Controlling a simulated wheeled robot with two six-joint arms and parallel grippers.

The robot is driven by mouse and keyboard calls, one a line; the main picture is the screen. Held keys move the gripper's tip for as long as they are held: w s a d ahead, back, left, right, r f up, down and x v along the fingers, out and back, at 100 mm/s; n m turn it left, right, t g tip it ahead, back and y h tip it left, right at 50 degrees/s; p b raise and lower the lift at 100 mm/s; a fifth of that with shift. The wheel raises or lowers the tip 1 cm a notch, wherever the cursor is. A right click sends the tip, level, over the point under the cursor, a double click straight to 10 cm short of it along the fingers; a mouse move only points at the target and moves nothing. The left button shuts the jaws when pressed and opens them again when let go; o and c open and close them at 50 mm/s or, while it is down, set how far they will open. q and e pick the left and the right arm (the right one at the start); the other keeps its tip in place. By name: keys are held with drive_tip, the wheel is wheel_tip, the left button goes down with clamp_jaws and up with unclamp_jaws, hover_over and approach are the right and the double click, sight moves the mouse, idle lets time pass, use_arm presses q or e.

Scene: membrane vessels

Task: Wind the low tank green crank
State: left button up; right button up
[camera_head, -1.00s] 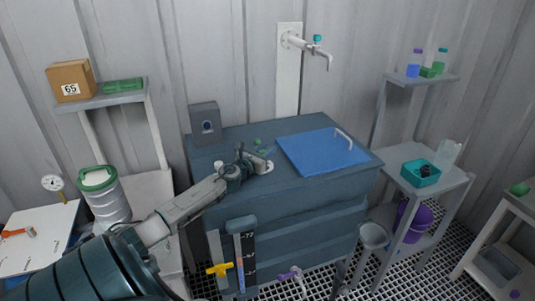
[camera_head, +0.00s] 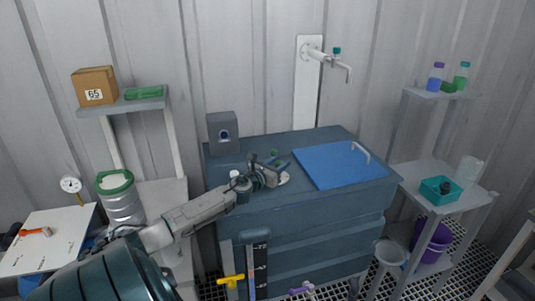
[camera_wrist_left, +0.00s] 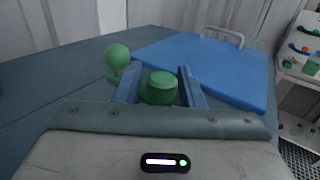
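The low tank (camera_head: 295,220) is a dark blue-grey box with a blue lid panel (camera_head: 335,165) on its top right. Its green crank shows as a round knob (camera_wrist_left: 117,56) and a thicker green cylinder (camera_wrist_left: 160,88) in the left wrist view. In the head view only small green parts of the crank (camera_head: 274,154) show above the tank top. My left gripper (camera_wrist_left: 161,80) is over the tank top with its two blue fingers apart, one on each side of the cylinder. I cannot tell whether they touch it. The knob is left of the fingers. My right gripper is out of view.
A grey box (camera_head: 222,132) stands at the tank's back left corner. A wall tap (camera_head: 335,64) hangs behind the tank. A yellow valve handle (camera_head: 231,280) is at the front left. A shelf with a teal bin (camera_head: 437,194) stands to the right.

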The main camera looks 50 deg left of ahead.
sight(276, 166)
use_arm(q)
drive_tip(key=s+b, duration=0.3)
drive_tip(key=shift+s+d+f+b, duration=0.3)
drive_tip(key=shift+s+d+b, duration=0.05)
drive_tip(key=shift+d, duration=0.05)
drive_tip(key=shift+s+r, duration=0.15)
drive_tip(key=shift+s, duration=0.65)
drive_tip(key=shift+s+d, duration=0.15)
drive_tip(key=shift+s, duration=0.2)
drive_tip(key=shift+s+d+r+p, duration=0.2)
drive_tip(key=shift+s+r+p, duration=0.2)
drive_tip(key=shift+s+p, duration=0.6)
drive_tip(key=shift+s+d+f+p, duration=0.15)
drive_tip(key=shift+s+p, duration=0.1)
drive_tip(key=shift+p, duration=0.55)
drive_tip(key=shift+s+f, duration=0.1)
drive_tip(key=shift+s, duration=0.15)
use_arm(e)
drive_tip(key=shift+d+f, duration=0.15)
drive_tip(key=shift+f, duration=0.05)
